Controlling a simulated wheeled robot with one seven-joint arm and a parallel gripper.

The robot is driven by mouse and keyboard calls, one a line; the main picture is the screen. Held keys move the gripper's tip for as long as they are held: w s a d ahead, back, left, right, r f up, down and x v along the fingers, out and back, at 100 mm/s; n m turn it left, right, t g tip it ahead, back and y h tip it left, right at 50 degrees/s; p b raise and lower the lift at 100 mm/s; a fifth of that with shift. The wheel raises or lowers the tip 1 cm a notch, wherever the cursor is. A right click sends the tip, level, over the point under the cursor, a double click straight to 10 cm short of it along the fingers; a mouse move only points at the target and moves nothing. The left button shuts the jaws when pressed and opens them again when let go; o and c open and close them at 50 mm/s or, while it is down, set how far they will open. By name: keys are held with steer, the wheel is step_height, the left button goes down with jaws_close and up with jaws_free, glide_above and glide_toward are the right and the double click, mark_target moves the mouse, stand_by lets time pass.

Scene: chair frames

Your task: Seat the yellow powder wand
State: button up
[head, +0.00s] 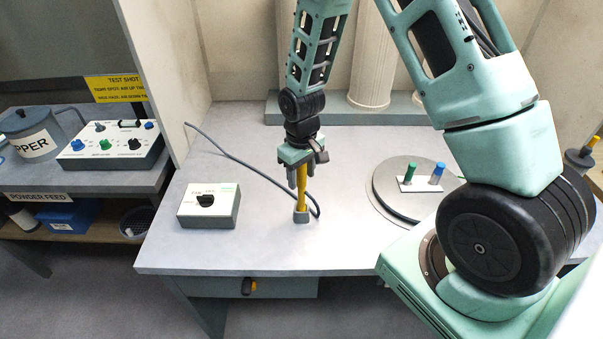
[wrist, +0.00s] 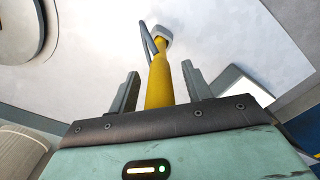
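The yellow powder wand (head: 303,196) stands nearly upright on the grey table, with a grey piece (head: 301,216) at its lower end. A grey hose (head: 245,163) runs across the table to near that end. My gripper (head: 302,182) is above the table at the wand's upper part. In the wrist view, the wand (wrist: 160,83) lies between the two fingers of my gripper (wrist: 159,85), with a gap visible on each side. The fingers are open. The wand's top is hidden by my gripper. I cannot tell whether the grey end touches the table.
A switch box (head: 209,206) stands left of the wand. A round plate (head: 390,200) on the right bears a white strip with a green peg (head: 410,173) and a blue peg (head: 437,174). White columns (head: 371,62) stand behind. A control box (head: 110,147) is on the left bench.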

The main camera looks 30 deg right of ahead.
step_height(320, 180, up, 17)
steer(key=b, duration=0.3)
steer(key=shift+r+b, duration=0.2)
steer(key=shift+b, duration=0.1)
stand_by(0.3)
steer(key=s+a+f+n+b, duration=0.3)
steer(key=s+a, duration=0.8)
steer(key=a, duration=0.4)
steer(key=s+a+f+n+b, duration=0.1)
steer(key=s+a, duration=0.1)
steer(key=s, duration=0.4)
steer(key=s+a+f+n, duration=0.2)
steer(key=s, duration=0.4)
steer(key=shift+s+y+b, duration=0.3)
steer(key=shift+s+b, duration=0.05)
steer(key=shift+s, duration=0.05)
